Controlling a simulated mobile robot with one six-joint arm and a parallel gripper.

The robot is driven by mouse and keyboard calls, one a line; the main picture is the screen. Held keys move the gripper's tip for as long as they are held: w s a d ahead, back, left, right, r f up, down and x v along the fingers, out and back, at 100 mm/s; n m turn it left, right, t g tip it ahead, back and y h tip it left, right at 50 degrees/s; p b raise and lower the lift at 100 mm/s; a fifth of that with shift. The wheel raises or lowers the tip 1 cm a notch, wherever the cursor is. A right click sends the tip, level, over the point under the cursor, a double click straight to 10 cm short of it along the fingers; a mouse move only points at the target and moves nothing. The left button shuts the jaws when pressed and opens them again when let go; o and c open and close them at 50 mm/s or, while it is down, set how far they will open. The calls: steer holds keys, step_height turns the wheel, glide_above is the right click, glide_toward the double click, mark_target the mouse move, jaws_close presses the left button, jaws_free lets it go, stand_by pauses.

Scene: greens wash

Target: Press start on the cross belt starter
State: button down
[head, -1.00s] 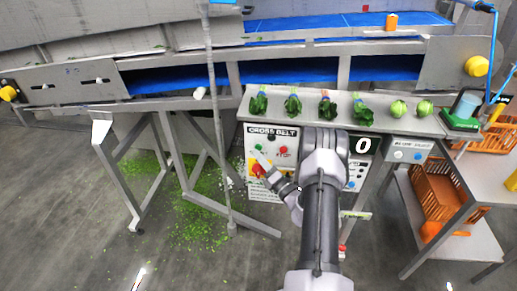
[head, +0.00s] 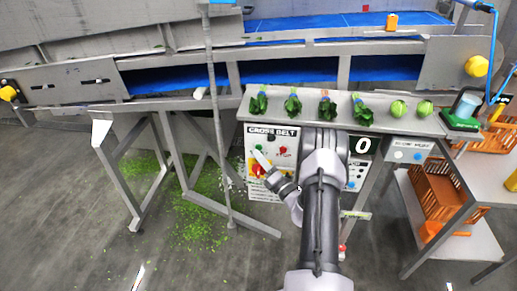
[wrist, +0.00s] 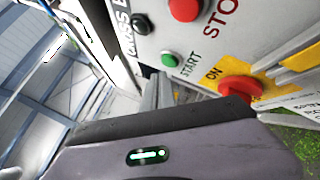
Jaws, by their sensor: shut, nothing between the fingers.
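The cross belt starter (head: 252,187) is a white panel under the shelf, labelled "CROSS BELT". Its green start button (head: 258,147) is at the upper left, and the red stop button (head: 283,149) is to its right. My gripper (head: 259,155) is shut and empty, with its tip just below the start button. In the wrist view the green start button (wrist: 168,60) shows close to the shut fingertips (wrist: 160,80), beside the word START. I cannot tell whether they touch. The red stop button (wrist: 185,8) and a red rotary switch (wrist: 240,88) on yellow are nearby.
A steel shelf (head: 330,121) with leafy greens juts out above the panel. A second control box (head: 408,150) and a digit display (head: 362,145) are to the right. A vertical pole (head: 222,150) stands left of the panel. Green scraps litter the floor.

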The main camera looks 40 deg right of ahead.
steer(key=shift+d, duration=0.1)
steer(key=shift+w+d, duration=0.25)
steer(key=shift+w, duration=0.05)
steer(key=shift+w+d, duration=0.25)
steer(key=shift+d, duration=0.1)
stand_by(1.0)
steer(key=shift+a, duration=0.1)
steer(key=shift+s+a, duration=0.55)
steer(key=s+a, duration=0.3)
steer(key=a, duration=0.1)
steer(key=shift+s, duration=0.15)
steer(key=shift+d, duration=0.1)
stand_by(0.6)
